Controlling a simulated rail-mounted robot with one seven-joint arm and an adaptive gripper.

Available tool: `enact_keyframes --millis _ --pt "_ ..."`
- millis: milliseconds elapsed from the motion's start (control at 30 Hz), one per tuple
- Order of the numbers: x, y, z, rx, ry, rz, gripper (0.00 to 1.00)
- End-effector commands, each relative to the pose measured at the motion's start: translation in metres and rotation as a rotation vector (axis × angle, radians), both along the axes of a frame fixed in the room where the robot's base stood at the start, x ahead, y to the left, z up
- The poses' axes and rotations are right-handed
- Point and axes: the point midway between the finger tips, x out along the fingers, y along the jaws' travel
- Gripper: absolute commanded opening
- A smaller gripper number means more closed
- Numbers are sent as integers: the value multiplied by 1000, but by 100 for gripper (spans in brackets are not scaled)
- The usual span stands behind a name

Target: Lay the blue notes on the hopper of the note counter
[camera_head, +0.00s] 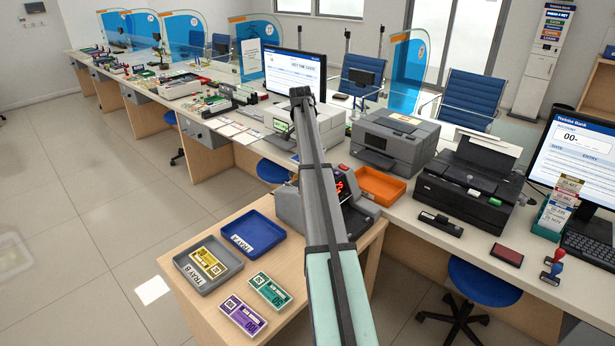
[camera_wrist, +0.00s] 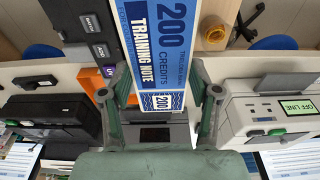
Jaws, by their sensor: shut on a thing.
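My gripper (camera_wrist: 159,72) is shut on the blue notes (camera_wrist: 170,35) in the wrist view. Their top note reads 200 and "training note", and they extend beyond the fingers toward the top of the picture. The note counter (camera_head: 290,207) stands on the wooden side table in the head view, partly hidden behind my arm, with a red display showing. In the wrist view its dark keyed panel (camera_wrist: 97,45) is left of the notes. The hopper cannot be made out clearly. In the head view my arm hides the gripper and the notes.
A blue tray (camera_head: 268,222) and a grey tray (camera_head: 190,285) holding yellow notes are on the side table. Purple notes (camera_head: 232,309) and green notes (camera_head: 280,289) lie in front. An orange tray (camera_head: 378,198) and printers (camera_head: 395,140) stand on the counter behind.

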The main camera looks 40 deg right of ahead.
Motion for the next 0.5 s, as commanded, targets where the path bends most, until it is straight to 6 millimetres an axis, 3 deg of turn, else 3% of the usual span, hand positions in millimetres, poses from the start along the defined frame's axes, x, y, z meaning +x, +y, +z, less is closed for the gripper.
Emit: enact_keyframes --millis 233,500 --pt "-1 1 -55 2 2 0 27" --pt "0 0 -77 1 0 0 27"
